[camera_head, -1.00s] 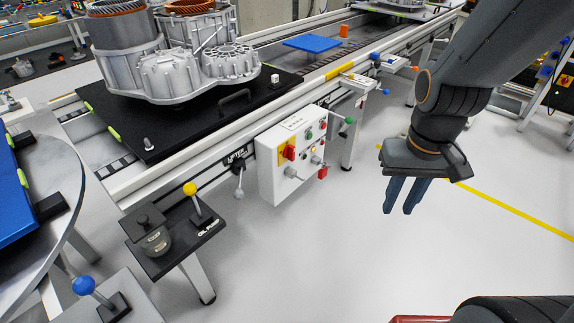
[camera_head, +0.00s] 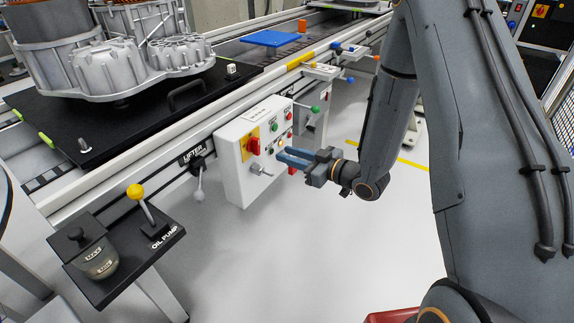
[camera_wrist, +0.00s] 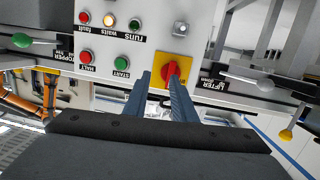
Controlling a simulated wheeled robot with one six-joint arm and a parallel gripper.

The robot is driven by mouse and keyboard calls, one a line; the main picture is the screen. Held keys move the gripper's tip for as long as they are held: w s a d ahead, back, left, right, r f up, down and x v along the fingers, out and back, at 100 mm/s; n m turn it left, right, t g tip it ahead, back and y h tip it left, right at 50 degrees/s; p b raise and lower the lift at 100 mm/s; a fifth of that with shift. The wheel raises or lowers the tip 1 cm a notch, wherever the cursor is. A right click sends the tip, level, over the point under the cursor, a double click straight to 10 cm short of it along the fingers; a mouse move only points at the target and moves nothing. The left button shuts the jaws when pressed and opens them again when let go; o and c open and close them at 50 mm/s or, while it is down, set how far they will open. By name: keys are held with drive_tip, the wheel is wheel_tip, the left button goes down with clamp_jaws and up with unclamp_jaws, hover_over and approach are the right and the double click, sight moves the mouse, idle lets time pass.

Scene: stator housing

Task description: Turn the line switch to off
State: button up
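The red rotary switch (camera_head: 253,146), on a yellow plate, is on the left of the white control box's front face. In the wrist view, which is upside down, its red knob (camera_wrist: 172,72) appears near the middle, its handle roughly upright in the picture. The lettering beside it is mostly hidden by a finger. My gripper (camera_head: 283,157) points at the box from the right, with its fingers in front of the face and apart from the knob. In the wrist view my gripper (camera_wrist: 159,78) is open, its blue-grey fingers spread, the right one overlapping the knob's edge.
The control box (camera_head: 236,187) also carries lamps, red and green buttons, and a grey knob (camera_head: 260,169) below the switch. The lifter lever (camera_head: 199,185) hangs to its left. The yellow-knobbed oil pump lever (camera_head: 135,192) stands nearer. Open floor lies in front.

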sight(259, 148)
drive_tip(key=shift+w+a+y+b, duration=0.45)
drive_tip(key=shift+w+a, duration=0.1)
drive_tip(key=shift+a, duration=0.65)
drive_tip(key=shift+w+a+y+b, duration=0.35)
drive_tip(key=shift+w+a+b, duration=0.15)
drive_tip(key=shift+a, duration=0.7)
drive_tip(key=shift+w+a+y+b, duration=0.45)
drive_tip(key=shift+w+a, duration=0.1)
drive_tip(key=shift+a, duration=0.65)
drive_tip(key=shift+w+a, duration=0.1)
